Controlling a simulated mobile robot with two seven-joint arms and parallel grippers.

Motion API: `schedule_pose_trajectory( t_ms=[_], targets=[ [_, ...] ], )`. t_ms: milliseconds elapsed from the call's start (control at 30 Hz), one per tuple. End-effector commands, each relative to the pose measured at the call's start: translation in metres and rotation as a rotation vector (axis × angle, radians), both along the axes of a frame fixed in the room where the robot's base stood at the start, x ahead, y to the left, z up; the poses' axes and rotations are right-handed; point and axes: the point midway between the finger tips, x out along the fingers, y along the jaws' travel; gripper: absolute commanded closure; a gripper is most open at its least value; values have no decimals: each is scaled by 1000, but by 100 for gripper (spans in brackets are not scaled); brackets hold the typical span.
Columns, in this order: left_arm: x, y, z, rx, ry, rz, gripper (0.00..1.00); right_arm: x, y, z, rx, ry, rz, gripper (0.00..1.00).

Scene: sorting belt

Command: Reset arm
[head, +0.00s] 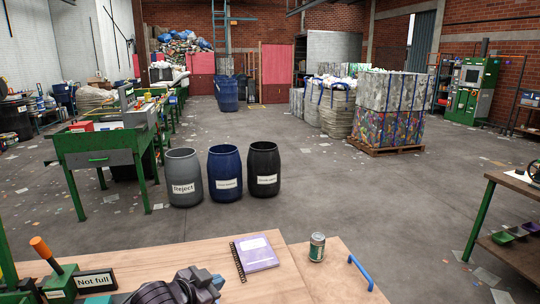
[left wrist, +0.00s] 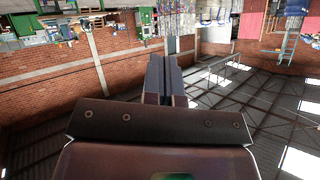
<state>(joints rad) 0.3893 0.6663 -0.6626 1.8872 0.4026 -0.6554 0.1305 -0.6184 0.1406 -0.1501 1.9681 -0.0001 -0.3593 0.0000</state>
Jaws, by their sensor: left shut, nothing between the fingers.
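That view is upside down and shows the brick wall and roof beams, so the gripper points away from the table top. My right gripper is not in view.
The wooden table (head: 215,263) holds a purple notebook (head: 258,252), a green can (head: 317,247), a blue handle (head: 360,272), a "Not full" sign (head: 95,281) and an orange-handled lever (head: 41,248). Grey (head: 184,172), blue (head: 224,168) and black (head: 263,165) barrels stand beyond.

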Motion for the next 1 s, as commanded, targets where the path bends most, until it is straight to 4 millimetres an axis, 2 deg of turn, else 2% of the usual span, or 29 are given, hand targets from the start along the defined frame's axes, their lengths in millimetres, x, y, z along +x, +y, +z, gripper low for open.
schedule_pose_trajectory(
  t_ms=[167,367,467,667,800,1000],
  targets=[
    [-21,10,-14,-81,-128,63,100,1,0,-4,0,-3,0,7],
    [-50,42,-41,-123,-201,192,100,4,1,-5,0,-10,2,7],
    [-70,62,-61,-131,-203,272,100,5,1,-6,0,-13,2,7],
    [-124,107,-112,-134,-134,449,100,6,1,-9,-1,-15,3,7],
    [-173,133,-153,-135,-38,571,100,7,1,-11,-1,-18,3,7],
    [-235,148,-197,-137,85,674,100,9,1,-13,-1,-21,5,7]
  ],
)
